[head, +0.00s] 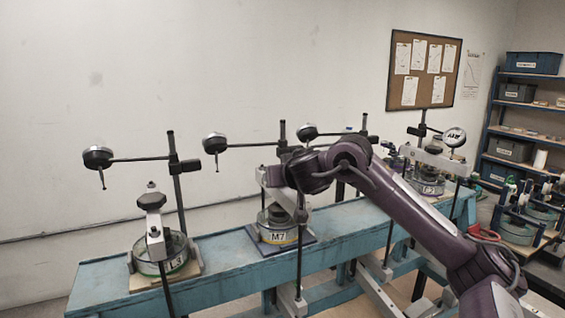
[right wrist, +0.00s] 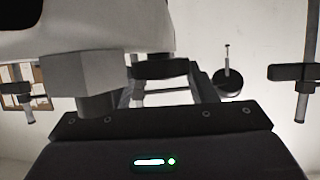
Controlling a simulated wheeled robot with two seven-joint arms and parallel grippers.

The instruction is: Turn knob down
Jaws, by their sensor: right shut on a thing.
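My right arm comes in from the right in the head view. Its gripper (head: 292,203) is down at the middle lever frame, above the round dish labelled M7 (head: 277,236). It is shut on the knob of that frame, which the gripper and wrist mostly hide. In the right wrist view, the dark gripper body with a green light fills the bottom. A grey block (right wrist: 85,75) stands close beyond it; I cannot tell which part it is. The left lever frame, labelled L3 (head: 172,262), shows its knob (head: 151,200) uncovered. My left gripper is not in view.
The frames stand on a long blue bench (head: 100,285). Posts carry dial gauges, such as one at the left (head: 98,157) and one at the middle (head: 215,143). Another frame (head: 428,185) stands farther right. Shelves (head: 510,132) with bins are at the far right.

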